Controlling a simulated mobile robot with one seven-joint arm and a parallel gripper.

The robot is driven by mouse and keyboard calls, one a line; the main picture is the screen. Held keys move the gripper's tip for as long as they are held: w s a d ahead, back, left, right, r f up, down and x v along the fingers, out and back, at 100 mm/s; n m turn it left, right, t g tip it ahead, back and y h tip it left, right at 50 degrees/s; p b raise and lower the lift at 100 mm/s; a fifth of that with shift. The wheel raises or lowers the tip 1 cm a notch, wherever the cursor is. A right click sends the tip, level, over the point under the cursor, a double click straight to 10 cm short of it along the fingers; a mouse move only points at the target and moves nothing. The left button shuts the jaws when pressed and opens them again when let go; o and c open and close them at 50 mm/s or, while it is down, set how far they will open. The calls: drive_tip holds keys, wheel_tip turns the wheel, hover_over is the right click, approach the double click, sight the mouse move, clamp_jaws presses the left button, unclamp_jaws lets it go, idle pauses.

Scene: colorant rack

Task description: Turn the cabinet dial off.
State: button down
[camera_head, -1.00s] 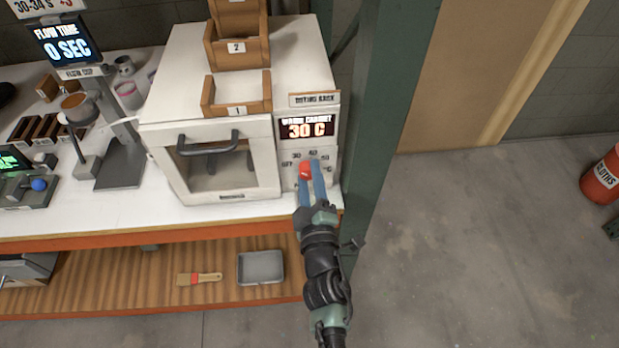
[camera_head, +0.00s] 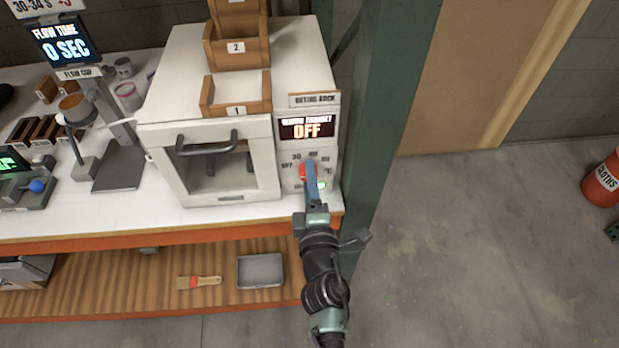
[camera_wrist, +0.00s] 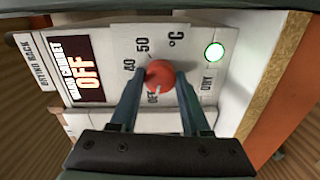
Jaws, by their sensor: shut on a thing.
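The warm cabinet (camera_head: 205,165) is a white box with a glass door and a black handle on the bench. Its display (camera_head: 306,129) reads OFF, and the same display shows in the wrist view (camera_wrist: 82,68). The red dial (camera_head: 304,174) sits on the panel below the display; in the wrist view the dial (camera_wrist: 160,73) has its white mark beside the OFF label. My gripper (camera_head: 311,180) is shut on the dial, with one blue finger on each side of it in the wrist view (camera_wrist: 158,90). In the head view the fingers partly hide the dial.
A green lamp (camera_wrist: 214,52) labelled DRY glows on the panel. Wooden numbered drying racks (camera_head: 236,93) stand on the cabinet. A green post (camera_head: 385,120) rises close to the right of the cabinet. A brush (camera_head: 198,282) and a grey tray (camera_head: 260,270) lie on the shelf below.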

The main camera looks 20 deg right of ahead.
drive_tip(key=shift+c, duration=1.8)
unclamp_jaws()
drive_tip(key=b+v, duration=0.3)
drive_tip(key=v, duration=1)
drive_tip(key=shift+w, duration=0.1)
